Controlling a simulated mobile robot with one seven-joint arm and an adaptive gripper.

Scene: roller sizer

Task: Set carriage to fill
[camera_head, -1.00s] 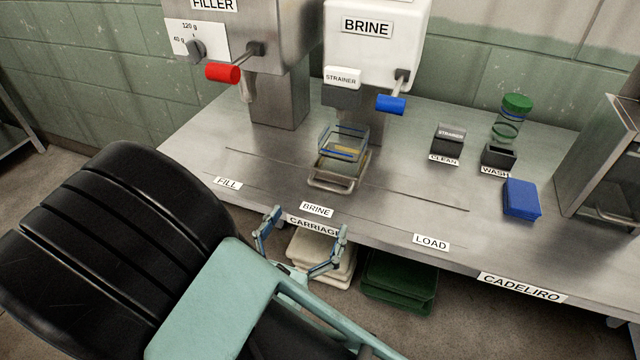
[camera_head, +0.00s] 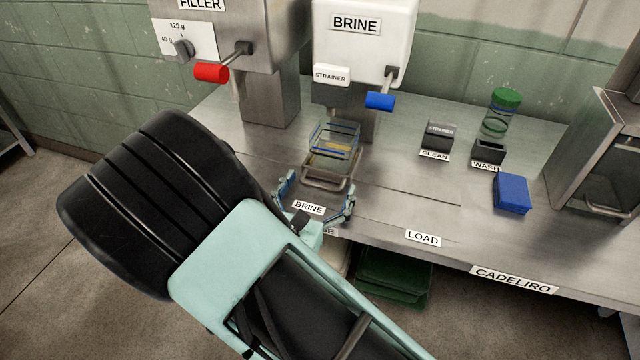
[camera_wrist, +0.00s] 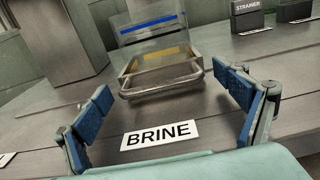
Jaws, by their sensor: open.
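The carriage (camera_head: 320,178) is a metal sled with a bar handle at its front, standing at the BRINE label (camera_head: 309,208) under the brine dispenser. A clear jar-like container with a blue line (camera_head: 336,138) sits on it. In the wrist view the carriage handle (camera_wrist: 162,90) lies ahead, between and beyond my fingertips. My gripper (camera_head: 318,196) is open and empty, just in front of the handle and apart from it. Its blue-padded fingers also show in the wrist view (camera_wrist: 168,108). The FILL label is hidden behind my arm in the head view.
The filler (camera_head: 235,35) with a red lever (camera_head: 211,72) stands left of the white brine dispenser (camera_head: 362,40) with a blue lever (camera_head: 380,101).

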